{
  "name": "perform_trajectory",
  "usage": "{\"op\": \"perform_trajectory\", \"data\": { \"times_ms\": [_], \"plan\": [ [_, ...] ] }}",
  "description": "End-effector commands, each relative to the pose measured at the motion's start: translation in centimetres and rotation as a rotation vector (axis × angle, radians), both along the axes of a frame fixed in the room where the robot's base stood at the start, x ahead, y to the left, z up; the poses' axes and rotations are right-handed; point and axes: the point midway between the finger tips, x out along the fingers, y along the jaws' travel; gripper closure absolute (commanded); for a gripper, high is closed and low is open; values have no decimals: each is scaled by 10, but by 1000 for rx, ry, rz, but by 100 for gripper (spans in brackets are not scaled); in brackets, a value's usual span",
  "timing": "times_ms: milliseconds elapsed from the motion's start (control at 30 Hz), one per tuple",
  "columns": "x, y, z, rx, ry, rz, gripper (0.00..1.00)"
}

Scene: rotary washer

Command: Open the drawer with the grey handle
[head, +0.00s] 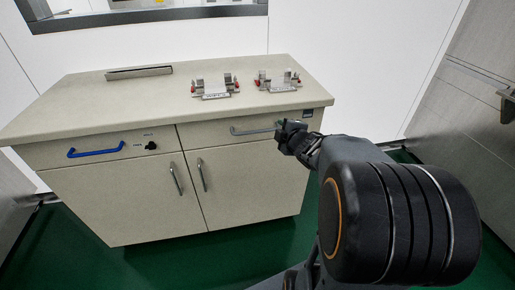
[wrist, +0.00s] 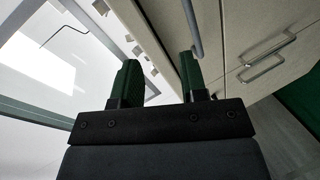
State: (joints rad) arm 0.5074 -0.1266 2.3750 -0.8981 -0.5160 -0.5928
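The drawer with the grey handle (head: 215,137) is the upper right drawer of a beige cabinet, and its front looks flush with the cabinet. Its grey bar handle (head: 248,131) runs level across the front. My gripper (head: 284,127) is at the right end of this handle and partly covers it. In the wrist view my gripper (wrist: 158,62) has its two green fingers apart with nothing seen held between them. A grey handle bar (wrist: 191,22) shows just beyond the right fingertip there; I cannot tell whether they touch.
The upper left drawer has a blue handle (head: 96,150) and a black knob (head: 151,145). Two doors below have upright grey handles (head: 175,179). Metal fixtures (head: 215,86) and a metal bar (head: 138,72) lie on the countertop (head: 110,95). Green floor (head: 85,262) is clear in front.

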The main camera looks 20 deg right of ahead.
Motion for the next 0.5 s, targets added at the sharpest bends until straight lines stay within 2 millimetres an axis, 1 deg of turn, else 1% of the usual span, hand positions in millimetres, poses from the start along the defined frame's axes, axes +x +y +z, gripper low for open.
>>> {"op": "perform_trajectory", "data": {
  "times_ms": [33,133,233,367,467,500],
  "plan": [
    [2,-4,-26,-43,-22,60,60],
    [3,-3,-43,-118,-68,182,60],
    [1,-2,-54,-162,-100,267,60],
    [3,1,-61,-189,-127,327,60],
    [12,4,-64,-194,-133,344,60],
    [18,6,-65,-195,-135,347,60]
  ]
}}
